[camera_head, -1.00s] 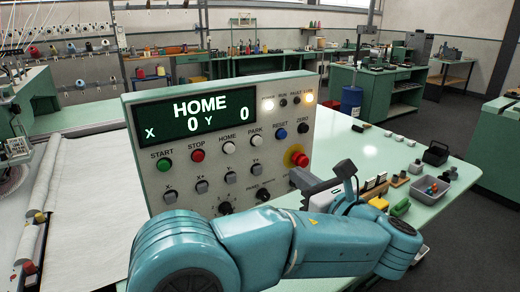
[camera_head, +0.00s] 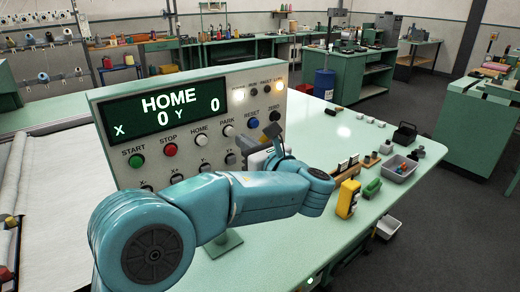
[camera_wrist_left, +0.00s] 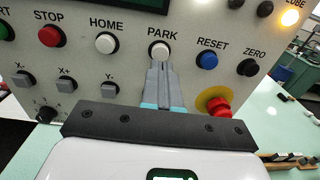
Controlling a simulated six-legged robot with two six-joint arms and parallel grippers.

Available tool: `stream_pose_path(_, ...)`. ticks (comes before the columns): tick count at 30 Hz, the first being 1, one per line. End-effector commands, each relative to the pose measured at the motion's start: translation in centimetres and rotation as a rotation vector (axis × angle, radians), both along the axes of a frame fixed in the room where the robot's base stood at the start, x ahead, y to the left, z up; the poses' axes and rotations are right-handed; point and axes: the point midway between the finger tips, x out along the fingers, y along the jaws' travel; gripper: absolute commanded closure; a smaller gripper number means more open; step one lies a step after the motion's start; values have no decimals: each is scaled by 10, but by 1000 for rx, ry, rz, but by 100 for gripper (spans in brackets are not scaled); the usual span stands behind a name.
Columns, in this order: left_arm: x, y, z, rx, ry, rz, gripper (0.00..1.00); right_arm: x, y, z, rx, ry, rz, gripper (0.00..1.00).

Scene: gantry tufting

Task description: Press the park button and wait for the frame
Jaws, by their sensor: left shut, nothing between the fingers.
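The white PARK button (camera_head: 228,131) is on the grey control panel (camera_head: 104,118), in the top button row between HOME and RESET. It also shows in the left wrist view (camera_wrist_left: 158,47). My left gripper (camera_wrist_left: 161,66) is shut and empty, its tips just below or against the PARK button; contact cannot be told. In the head view the gripper (camera_head: 243,146) is in front of the panel, to the lower right of PARK. My right gripper is not in view.
The red emergency stop (camera_wrist_left: 218,106) sits close right of my gripper. The blue RESET button (camera_wrist_left: 207,60) is beside PARK. White cloth (camera_head: 55,180) lies left of the panel. A yellow device (camera_head: 348,198) and a grey bin (camera_head: 398,170) are on the green table.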

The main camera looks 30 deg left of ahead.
Motion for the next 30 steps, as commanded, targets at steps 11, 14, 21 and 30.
stream_pose_path(11, 14, 31, 1, 0, 0, 0, 100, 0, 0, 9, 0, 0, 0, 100)
stream_pose_path(14, 14, 31, 0, 0, 0, -1, 100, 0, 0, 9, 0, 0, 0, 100)
stream_pose_path(21, 15, 34, 1, -1, 1, 1, 100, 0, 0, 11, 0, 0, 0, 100)
stream_pose_path(30, 22, 51, 1, 1, -2, 2, 100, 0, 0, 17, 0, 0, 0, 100)
